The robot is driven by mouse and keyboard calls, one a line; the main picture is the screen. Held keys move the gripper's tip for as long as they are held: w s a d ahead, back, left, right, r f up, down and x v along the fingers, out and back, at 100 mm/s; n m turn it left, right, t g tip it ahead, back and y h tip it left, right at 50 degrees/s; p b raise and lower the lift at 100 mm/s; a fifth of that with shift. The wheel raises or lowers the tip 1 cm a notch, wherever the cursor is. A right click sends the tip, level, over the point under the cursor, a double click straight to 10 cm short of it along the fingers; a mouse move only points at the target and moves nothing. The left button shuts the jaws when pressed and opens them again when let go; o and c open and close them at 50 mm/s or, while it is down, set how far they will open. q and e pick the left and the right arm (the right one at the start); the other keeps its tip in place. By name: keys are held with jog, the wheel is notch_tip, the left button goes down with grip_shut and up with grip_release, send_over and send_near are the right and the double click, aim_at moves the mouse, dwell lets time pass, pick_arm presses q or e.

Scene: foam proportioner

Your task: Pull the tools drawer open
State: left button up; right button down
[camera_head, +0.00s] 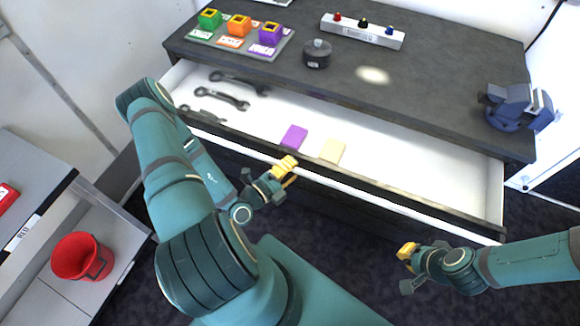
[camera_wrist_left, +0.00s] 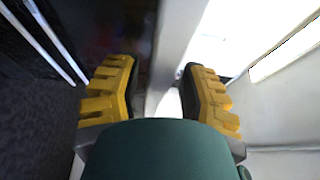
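The tools drawer (camera_head: 400,178) is pulled well out from under the dark worktop. Its white inside holds several dark wrenches (camera_head: 222,98), a purple pad (camera_head: 294,138) and a cream pad (camera_head: 333,151). My left gripper (camera_head: 288,172) is at the drawer's front edge, left of its middle. In the left wrist view its yellow fingers (camera_wrist_left: 160,85) are apart, with the drawer's pale front edge running between them. Whether they touch it I cannot tell. My right gripper (camera_head: 404,256) is in front of the drawer at the right, apart from it; its finger gap is unclear.
On the worktop (camera_head: 430,90) are a tray of coloured holders (camera_head: 238,36), a dark round pot (camera_head: 317,54), a white switch box (camera_head: 362,32) and a blue vise (camera_head: 514,106). A red bucket (camera_head: 82,257) stands at lower left. Dark floor lies below the drawer.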

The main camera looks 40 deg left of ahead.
pick_arm(q)
jog(key=shift+o, duration=0.2)
jog(key=s+a, duration=0.2)
jog(key=s, duration=0.9)
jog(key=shift+s, duration=0.4)
